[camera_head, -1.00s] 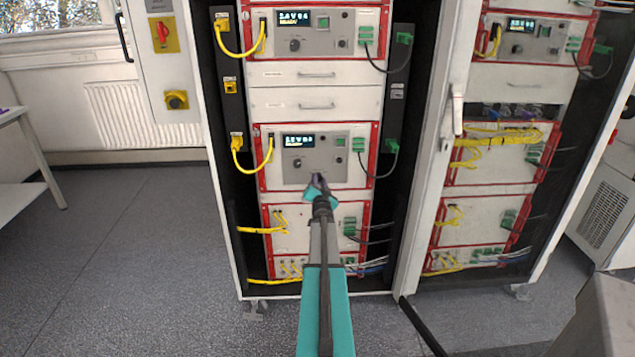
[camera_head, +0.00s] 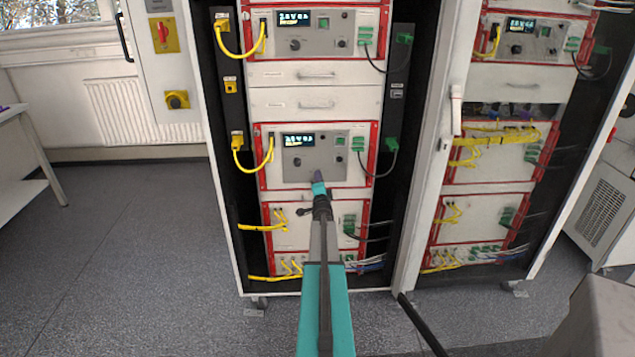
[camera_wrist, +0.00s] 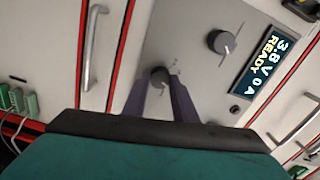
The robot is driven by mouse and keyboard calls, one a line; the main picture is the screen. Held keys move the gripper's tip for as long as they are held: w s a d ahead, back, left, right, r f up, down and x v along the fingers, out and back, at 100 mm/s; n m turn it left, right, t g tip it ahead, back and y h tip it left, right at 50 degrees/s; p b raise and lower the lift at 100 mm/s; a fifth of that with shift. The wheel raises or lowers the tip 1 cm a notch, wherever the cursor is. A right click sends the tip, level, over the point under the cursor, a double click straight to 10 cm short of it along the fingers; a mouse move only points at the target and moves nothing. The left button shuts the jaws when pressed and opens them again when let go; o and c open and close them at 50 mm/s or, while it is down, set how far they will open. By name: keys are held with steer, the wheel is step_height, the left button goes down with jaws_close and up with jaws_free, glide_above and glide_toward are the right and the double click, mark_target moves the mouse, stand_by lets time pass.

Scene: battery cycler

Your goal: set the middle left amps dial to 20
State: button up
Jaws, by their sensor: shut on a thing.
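The middle left cycler unit (camera_head: 267,172) has a grey panel with a lit display (camera_head: 299,140), which reads 3.8 V, 0 A, READY in the wrist view (camera_wrist: 268,60). A larger black dial (camera_wrist: 221,42) is beside the display, and it also shows in the head view (camera_head: 297,162). The smaller amps dial (camera_wrist: 159,75) is lower on the panel. My gripper (camera_wrist: 160,84) is shut on this small dial, one dark finger on each side. In the head view my gripper (camera_head: 318,178) covers the dial. The dial's pointer and scale are too small to read.
Yellow cables (camera_head: 255,162) loop left of the unit and dark cables (camera_head: 375,174) loop right. White drawers (camera_head: 316,90) with handles are above. Another unit (camera_head: 310,230) is below. The rack door edge (camera_head: 434,180) stands to the right.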

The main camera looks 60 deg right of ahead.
steer(key=shift+d+r, duration=0.15)
steer(key=shift+r, duration=0.05)
steer(key=o, duration=0.9)
steer(key=shift+o, duration=0.7)
steer(key=shift+f, duration=0.15)
steer(key=shift+s+a, duration=0.1)
steer(key=shift+a, duration=0.15)
steer(key=b+v, duration=0.2)
steer(key=v, duration=1.1)
steer(key=shift+a, duration=0.2)
steer(key=shift+s, duration=0.1)
